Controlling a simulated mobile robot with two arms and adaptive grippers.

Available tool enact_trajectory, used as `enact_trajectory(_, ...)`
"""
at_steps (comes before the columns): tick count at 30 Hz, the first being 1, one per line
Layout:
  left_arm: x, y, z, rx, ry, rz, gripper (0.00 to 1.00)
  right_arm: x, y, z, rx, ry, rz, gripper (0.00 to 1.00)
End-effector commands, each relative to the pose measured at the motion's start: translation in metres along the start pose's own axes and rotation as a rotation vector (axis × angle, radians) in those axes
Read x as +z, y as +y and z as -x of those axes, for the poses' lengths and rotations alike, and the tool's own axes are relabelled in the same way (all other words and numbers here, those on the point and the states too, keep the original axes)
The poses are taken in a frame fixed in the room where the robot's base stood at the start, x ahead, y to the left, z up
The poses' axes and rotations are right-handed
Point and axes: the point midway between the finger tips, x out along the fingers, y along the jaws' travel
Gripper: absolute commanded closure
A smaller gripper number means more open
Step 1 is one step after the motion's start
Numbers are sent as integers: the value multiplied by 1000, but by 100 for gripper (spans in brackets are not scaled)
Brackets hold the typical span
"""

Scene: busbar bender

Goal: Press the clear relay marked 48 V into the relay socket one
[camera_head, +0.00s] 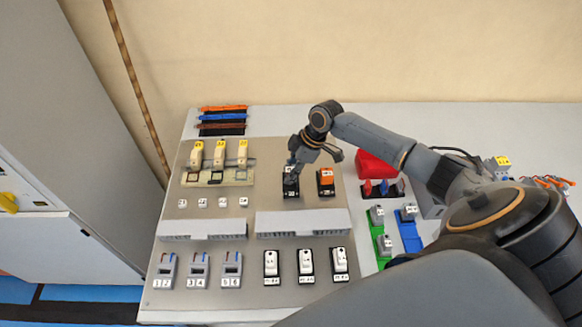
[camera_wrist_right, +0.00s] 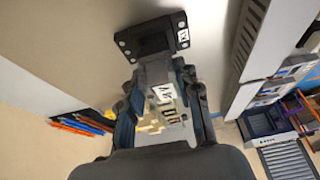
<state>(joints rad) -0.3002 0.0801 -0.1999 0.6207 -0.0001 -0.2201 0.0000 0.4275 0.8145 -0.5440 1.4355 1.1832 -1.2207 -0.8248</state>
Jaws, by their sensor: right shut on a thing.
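My right gripper (camera_head: 294,163) is shut on a greyish relay (camera_wrist_right: 158,76) and is over the black relay socket (camera_head: 290,190) on the panel. In the right wrist view the fingers (camera_wrist_right: 160,105) clasp the relay, whose white label seems to read 48 V. The black socket (camera_wrist_right: 150,38) with a small white label, apparently K1, lies just beyond the relay's far end. I cannot tell whether relay and socket touch. In the head view the gripper mostly hides the relay. My left gripper is not in view.
An orange relay (camera_head: 325,178) sits in the socket to the right. Grey ducts (camera_head: 303,222) cross the panel below, with white modules (camera_head: 306,262) under them. Cream relays (camera_head: 219,153) stand at left. A red object (camera_head: 376,163) and green and blue trays (camera_head: 408,236) lie right.

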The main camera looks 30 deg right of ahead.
Motion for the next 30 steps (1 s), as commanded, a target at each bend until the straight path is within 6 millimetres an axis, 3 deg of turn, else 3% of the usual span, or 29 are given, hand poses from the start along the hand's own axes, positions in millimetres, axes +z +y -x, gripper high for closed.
enact_trajectory(30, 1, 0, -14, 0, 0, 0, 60, 8, 0, -20, -1, 0, -1, 100)
